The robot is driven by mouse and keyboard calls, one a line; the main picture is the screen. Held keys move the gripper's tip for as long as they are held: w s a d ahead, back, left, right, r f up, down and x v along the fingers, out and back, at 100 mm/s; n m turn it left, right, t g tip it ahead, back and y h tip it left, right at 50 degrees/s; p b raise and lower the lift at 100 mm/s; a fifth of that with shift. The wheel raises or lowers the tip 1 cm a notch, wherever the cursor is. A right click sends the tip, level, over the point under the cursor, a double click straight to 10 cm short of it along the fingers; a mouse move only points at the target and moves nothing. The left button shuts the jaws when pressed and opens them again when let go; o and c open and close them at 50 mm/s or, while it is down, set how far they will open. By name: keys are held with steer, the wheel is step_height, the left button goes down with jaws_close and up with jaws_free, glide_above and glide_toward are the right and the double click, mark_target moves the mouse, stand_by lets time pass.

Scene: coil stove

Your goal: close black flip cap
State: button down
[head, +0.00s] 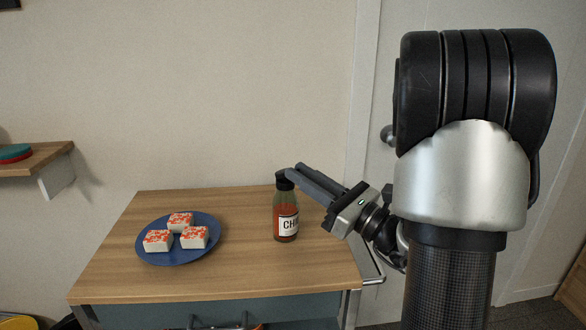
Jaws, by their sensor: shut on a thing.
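A clear bottle (286,217) with red contents and a white label stands upright on the wooden cart top (245,279), right of its middle. Its black flip cap (284,181) is at the top, partly hidden by my gripper. My gripper (289,174) comes in from the right, with its dark fingers reaching to the cap. The fingers are shut on the black flip cap. The cap is too small and too covered to tell how far its lid is open.
A blue plate (179,258) with three white, red-topped pieces (194,237) lies left of the bottle. A metal handle (372,268) sticks out at the cart's right side. A wall shelf (50,157) is at the far left. The cart top between plate and bottle is clear.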

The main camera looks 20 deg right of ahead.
steer(key=shift+s+d+f+t+y, duration=0.1)
steer(key=shift+f+t+y, duration=0.5)
steer(key=shift+f+t, duration=0.4)
steer(key=c, duration=1.6)
jaws_free()
steer(key=shift+c, duration=0.2)
steer(key=v, duration=1.7)
steer(key=shift+f+p, duration=0.2)
steer(key=shift+p, duration=0.1)
steer(key=shift+s, duration=0.1)
